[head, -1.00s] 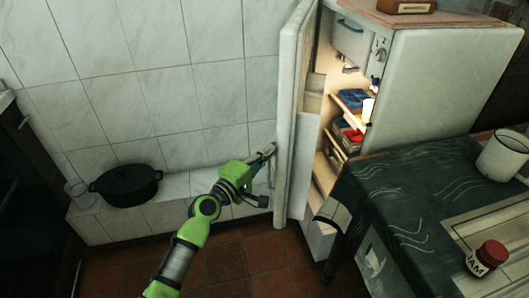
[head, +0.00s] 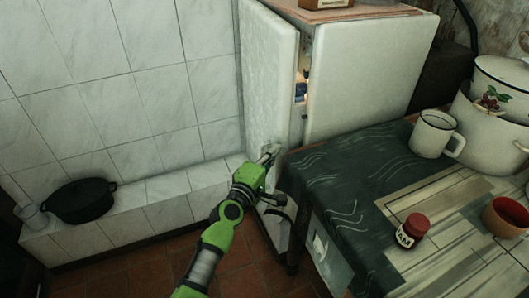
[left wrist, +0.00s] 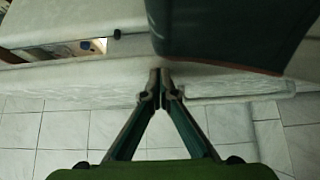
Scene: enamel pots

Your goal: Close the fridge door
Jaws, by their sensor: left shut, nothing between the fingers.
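The white fridge (head: 360,75) stands at the back, with its door (head: 268,72) partly open. A narrow gap shows a little of the lit inside with something blue. My left gripper (head: 272,152) is shut and empty, with its fingertips at the lower part of the door's outer face. In the left wrist view, the shut fingertips (left wrist: 162,75) are against or very close to the pale door (left wrist: 75,97); I cannot tell if they touch. The lit gap shows at upper left there. My right gripper is not in view.
The table with a dark green cloth (head: 330,165) stands close to the right of my left gripper and the door. A black pot (head: 80,201) sits on the tiled ledge at left.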

